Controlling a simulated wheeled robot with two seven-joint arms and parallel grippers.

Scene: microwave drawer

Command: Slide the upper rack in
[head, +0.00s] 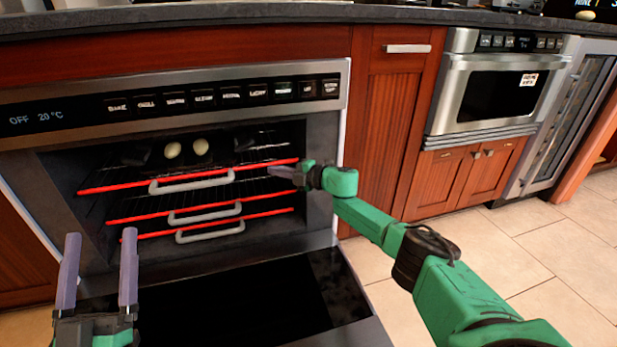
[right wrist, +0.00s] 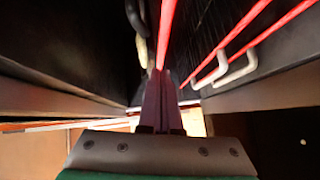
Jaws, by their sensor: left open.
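The upper rack (head: 115,184) has a red front bar and a grey handle (head: 190,182). It is in the open oven, and its bar looks a little further forward than those below. My right gripper (head: 272,172) is at the right end of this bar, fingers pointing left. In the right wrist view its two fingers (right wrist: 163,80) lie together, with a red bar (right wrist: 167,30) running up from their tips. Whether they touch the bar is unclear. My left gripper (head: 98,238) is open and empty in front of the oven, at the lower left.
Two pale egg-like objects (head: 187,149) and dark items sit in the oven at the upper rack's level. The middle rack (head: 150,215) and lower rack (head: 160,233) are below. The oven door (head: 255,305) lies open in front. Floor (head: 545,240) is clear at the right.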

